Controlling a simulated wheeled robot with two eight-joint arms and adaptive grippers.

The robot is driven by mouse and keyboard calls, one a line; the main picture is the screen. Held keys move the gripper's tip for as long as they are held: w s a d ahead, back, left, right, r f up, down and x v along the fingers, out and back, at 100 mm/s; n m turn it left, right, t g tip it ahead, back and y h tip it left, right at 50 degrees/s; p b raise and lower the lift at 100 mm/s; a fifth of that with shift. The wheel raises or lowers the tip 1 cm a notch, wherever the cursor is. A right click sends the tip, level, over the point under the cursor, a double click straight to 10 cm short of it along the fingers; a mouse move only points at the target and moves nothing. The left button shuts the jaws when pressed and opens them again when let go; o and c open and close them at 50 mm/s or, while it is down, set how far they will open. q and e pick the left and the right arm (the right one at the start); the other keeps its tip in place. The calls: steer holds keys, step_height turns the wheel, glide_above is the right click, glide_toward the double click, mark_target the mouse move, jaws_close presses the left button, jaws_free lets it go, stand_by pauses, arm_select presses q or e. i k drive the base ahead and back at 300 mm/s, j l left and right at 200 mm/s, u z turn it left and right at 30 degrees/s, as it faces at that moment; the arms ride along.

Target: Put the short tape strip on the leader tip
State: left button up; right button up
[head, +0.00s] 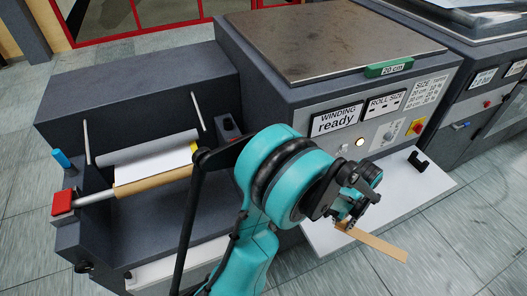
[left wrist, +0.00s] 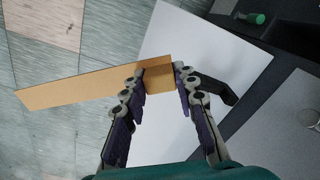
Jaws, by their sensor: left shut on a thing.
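My left gripper (head: 346,222) is shut on a flat tan tape strip (head: 380,243) above the front edge of the white shelf. In the left wrist view the gripper (left wrist: 160,75) grips the strip (left wrist: 75,90) near one end, and its long part sticks out to the left. A white sheet (head: 155,164) with a yellow edge lies against a tan roll (head: 152,183) on the machine at left, well apart from the strip. I cannot tell exactly where the leader tip is. My right gripper is out of view.
The white shelf (head: 436,190) carries a black holder (head: 418,161). Above it is a grey panel with a "WINDING ready" label (head: 338,120) and a green "20 cm" bar (head: 388,68). A red block (head: 62,203) caps the roll's shaft. Tiled floor lies in front.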

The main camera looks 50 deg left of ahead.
mark_target(158, 170)
steer(key=k+j+u, duration=0.1)
steer(key=k+j, duration=0.65)
steer(key=k, duration=0.05)
